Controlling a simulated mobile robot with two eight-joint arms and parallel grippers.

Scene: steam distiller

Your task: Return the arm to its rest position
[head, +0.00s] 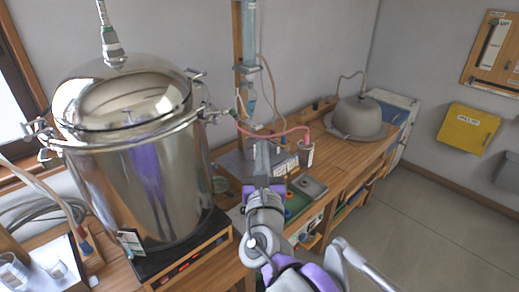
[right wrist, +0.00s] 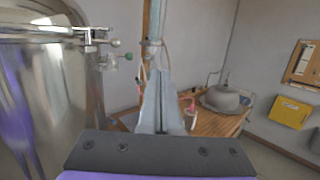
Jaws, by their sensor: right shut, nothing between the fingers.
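My right arm reaches up from the bottom of the head view. Its right gripper (head: 262,148) is shut with nothing between the fingers. It is to the right of the large shiny steel vessel (head: 140,190), apart from it, and in front of the wooden bench. In the right wrist view the closed fingers (right wrist: 160,85) point up the middle, with the steel vessel (right wrist: 45,100) close on the left. My left gripper is not in view.
The vessel stands on a dark base. A clear column (head: 246,45) rises behind my gripper. A pink hose (head: 280,134) runs to a grey cup (head: 306,153). A grey dome (head: 357,118) sits farther along the bench (head: 338,160). Open floor (head: 430,225) lies at the right.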

